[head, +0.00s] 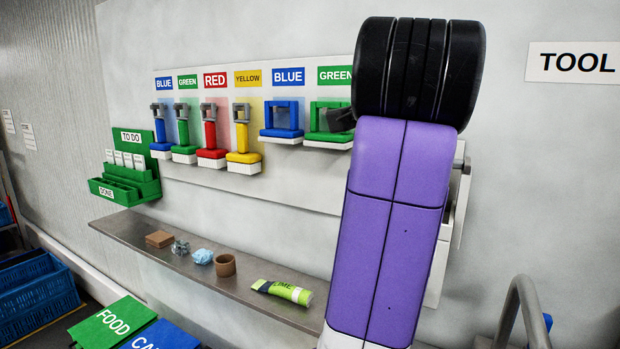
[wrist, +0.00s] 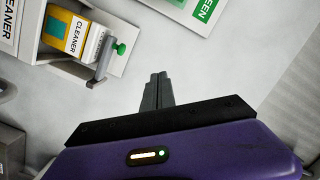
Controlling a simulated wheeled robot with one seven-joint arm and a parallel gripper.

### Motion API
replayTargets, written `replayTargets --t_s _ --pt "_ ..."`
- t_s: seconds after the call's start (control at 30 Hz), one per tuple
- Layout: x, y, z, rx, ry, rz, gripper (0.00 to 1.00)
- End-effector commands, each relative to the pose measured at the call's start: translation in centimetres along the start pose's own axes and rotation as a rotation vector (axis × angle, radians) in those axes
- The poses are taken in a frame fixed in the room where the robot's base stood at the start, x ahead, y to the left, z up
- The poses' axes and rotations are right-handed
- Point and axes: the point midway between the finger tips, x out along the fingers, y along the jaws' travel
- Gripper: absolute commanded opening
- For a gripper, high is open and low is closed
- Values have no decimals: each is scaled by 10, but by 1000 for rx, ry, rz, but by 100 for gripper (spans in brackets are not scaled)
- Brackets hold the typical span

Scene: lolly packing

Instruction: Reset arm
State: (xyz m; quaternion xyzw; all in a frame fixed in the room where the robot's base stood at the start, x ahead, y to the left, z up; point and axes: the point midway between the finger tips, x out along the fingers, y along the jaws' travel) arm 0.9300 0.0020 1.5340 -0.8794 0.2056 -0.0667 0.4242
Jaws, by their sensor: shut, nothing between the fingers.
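My arm rises large and purple with a black joint in the right half of the head view. A small dark part that may be my gripper's tip shows at the left of that joint, beside the green tool holder, but most of the gripper is hidden there. In the wrist view my gripper (wrist: 158,80) is shut, its two dark fingers together and empty. It points towards a bare pale wall and touches nothing that I can see.
A grey shelf (head: 150,238) carries a brown block (head: 159,239), a blue crumpled piece (head: 203,257), a brown cup (head: 225,265) and a green tube (head: 283,291). Coloured tool holders hang above. A cleaner box (wrist: 78,36) sits in a wall holder near my gripper.

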Motion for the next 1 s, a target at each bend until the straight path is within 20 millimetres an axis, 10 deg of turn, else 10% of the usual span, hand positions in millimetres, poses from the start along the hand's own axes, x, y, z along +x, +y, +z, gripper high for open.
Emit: replayTargets --t_s 0.17,0.47,1.0 --pt "-11 -38 -25 -86 100 -173 0" --pt "-25 -38 12 -316 225 -395 0" --pt "-66 90 133 -673 282 -632 0"
